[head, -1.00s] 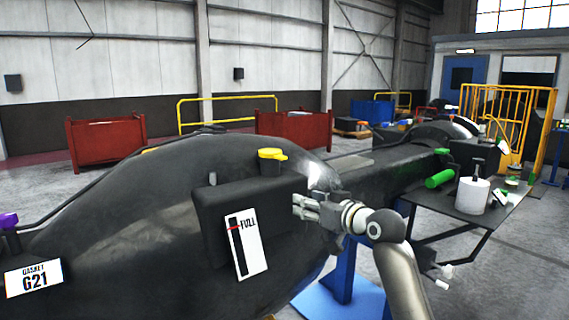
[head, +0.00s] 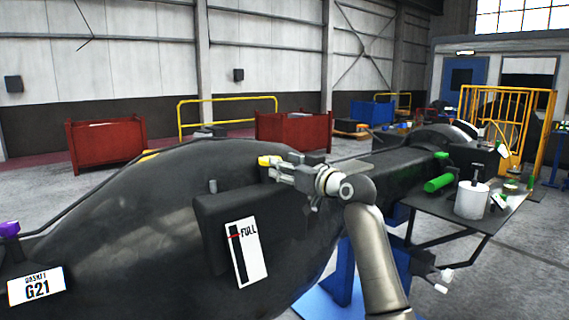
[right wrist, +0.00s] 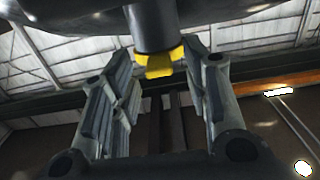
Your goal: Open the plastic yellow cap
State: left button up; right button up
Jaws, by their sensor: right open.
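In the right wrist view the yellow cap (right wrist: 160,64) shows on the end of a dark neck (right wrist: 153,25), near and between the fingertips. My right gripper (right wrist: 155,85) is open, one finger on each side, with gaps visible between fingers and cap. My left gripper is not seen.
A white FULL gauge plate (head: 246,252) is on the housing's front, and a small grey stub (head: 213,186) stands on its top. A G21 label (head: 36,287) is at lower left. A dark table (head: 450,212) with a white canister (head: 471,200) stands at right.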

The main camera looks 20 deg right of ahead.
jog(key=shift+w+a, duration=0.1)
jog(key=shift+w, duration=0.2)
grip_shut()
